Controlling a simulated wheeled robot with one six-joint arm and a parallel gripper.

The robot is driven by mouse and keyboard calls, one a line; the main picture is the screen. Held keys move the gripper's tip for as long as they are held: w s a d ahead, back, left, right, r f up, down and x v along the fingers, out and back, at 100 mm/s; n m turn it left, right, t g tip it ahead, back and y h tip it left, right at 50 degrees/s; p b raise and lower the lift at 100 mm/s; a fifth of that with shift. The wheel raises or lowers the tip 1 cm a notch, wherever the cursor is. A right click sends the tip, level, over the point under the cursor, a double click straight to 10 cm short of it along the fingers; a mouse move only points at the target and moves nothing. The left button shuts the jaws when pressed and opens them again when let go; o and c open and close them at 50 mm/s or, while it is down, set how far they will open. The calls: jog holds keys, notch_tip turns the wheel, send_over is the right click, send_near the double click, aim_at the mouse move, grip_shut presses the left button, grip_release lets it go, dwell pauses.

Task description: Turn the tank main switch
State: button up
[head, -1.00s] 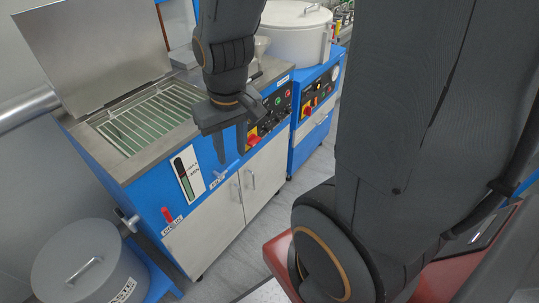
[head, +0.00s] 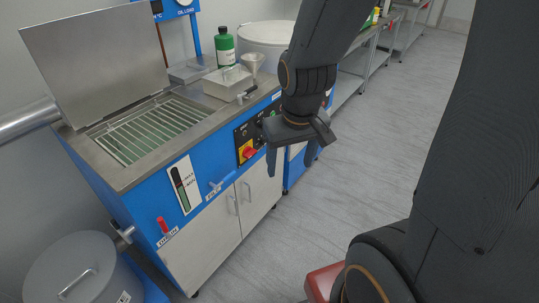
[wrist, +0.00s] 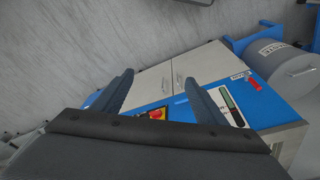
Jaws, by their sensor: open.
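The tank main switch, a red knob on a yellow plate (head: 248,153), sits on the black control panel on the blue tank's front, towards its right end. It also shows in the wrist view (wrist: 156,115), low between my fingers and just above the dark gripper body. My gripper (head: 291,160) is open and empty, with its fingers pointing down. In the head view it is just right of the switch and hides the right part of the panel. In the wrist view the gripper (wrist: 159,76) spans the switch and cabinet doors. I see no contact with the switch.
The blue tank has an open metal lid (head: 100,60) and a grate (head: 150,130). A blue-handled valve (head: 221,184) and a red lever (head: 163,224) stick out from its front. A grey drum (head: 75,268) stands at lower left.

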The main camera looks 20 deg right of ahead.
jog(key=w+d+f+n+t+b, duration=0.1)
jog(key=w+d+f+t+b, duration=0.15)
jog(key=w+f, duration=0.2)
jog(key=w+d+f+t+b, duration=0.1)
jog(key=w+d+f+b, duration=0.1)
jog(key=w+f+b, duration=0.3)
jog(key=n+t+y+b, duration=0.3)
jog(key=t+b, duration=0.3)
jog(key=b, duration=0.6)
send_near(252, 154)
jog(key=d, duration=0.6)
jog(key=w+a+f+n+t+y+b, duration=0.25)
jog(key=f+y+b, duration=0.25)
jog(key=y+b, duration=0.5)
jog(key=shift+w+a+f+n+h+b, duration=0.15)
jog(key=shift+w+a+h+b, duration=0.45)
jog(key=shift+w+a, duration=0.65)
jog(key=shift+w+a+r+n+h+b, duration=0.1)
jog(key=shift+w+a+h+b, duration=0.5)
jog(key=shift+w+a, duration=0.6)
jog(key=shift+w+d, duration=0.15)
jog(key=c, duration=1.1)
jog(key=shift+o, duration=0.2)
